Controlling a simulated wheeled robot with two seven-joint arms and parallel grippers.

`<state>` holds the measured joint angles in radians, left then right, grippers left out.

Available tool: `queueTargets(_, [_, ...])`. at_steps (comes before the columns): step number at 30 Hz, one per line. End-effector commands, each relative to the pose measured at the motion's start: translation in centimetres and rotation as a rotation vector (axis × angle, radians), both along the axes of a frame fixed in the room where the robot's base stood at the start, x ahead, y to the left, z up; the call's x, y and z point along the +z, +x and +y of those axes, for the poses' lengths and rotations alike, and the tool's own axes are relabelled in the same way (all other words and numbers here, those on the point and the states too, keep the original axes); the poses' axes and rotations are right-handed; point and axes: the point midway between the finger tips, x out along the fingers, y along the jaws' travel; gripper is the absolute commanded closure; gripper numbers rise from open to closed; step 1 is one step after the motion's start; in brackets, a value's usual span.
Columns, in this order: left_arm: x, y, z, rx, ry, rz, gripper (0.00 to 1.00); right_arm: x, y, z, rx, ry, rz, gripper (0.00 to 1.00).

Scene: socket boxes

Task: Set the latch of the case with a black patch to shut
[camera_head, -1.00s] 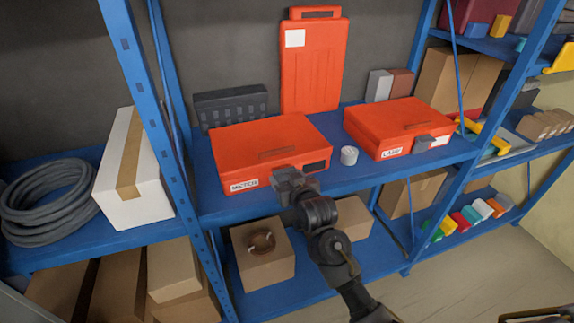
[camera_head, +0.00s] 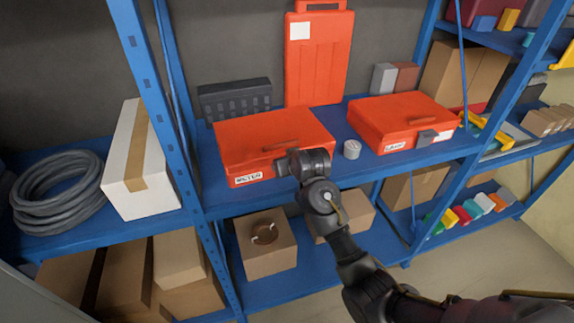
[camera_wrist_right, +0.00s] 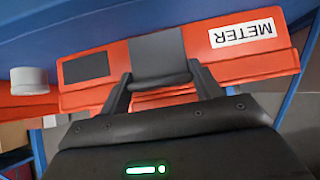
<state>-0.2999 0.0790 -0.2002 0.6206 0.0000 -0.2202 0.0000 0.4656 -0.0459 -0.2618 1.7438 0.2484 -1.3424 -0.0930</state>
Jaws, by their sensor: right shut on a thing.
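The case with the black patch is the red METER case (camera_head: 258,133) on the left of the blue shelf. In the right wrist view its front (camera_wrist_right: 262,68) shows upside down, with the black patch (camera_wrist_right: 86,67) and the METER label. Its grey latch (camera_wrist_right: 157,52) sits between patch and label. My right gripper (camera_head: 288,164) is at the front of this case and hides the latch and patch in the head view. In the wrist view the right gripper (camera_wrist_right: 161,80) is shut on the latch. Whether the latch lies flush is unclear. My left gripper is not in view.
A second red case labelled LASP or similar (camera_head: 402,112) stands to the right with a grey latch. A small white cylinder (camera_head: 351,150) stands between the cases. A tall red case (camera_head: 318,60) and a dark box (camera_head: 235,100) are behind. A blue post (camera_head: 160,110) stands left.

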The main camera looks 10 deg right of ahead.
Motion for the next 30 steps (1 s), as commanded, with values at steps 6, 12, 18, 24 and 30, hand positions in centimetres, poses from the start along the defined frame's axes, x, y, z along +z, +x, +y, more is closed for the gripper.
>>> queueTargets(6, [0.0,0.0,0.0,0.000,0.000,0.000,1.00,-0.1,0.0,-0.1,-0.001,-0.001,0.003,0.59])
queueTargets(12, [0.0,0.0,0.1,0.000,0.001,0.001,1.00,-0.1,0.0,-0.1,-0.001,-0.001,0.002,0.15])
queueTargets(18, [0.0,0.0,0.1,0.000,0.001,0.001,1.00,0.0,0.0,0.0,0.000,0.000,0.000,0.15])
queueTargets(24, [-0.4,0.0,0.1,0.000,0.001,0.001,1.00,0.5,-0.6,-0.2,-0.002,-0.002,-0.003,0.15])
queueTargets(30, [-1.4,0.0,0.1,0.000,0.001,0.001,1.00,2.8,-3.3,-0.6,0.000,-0.004,-0.008,0.15])
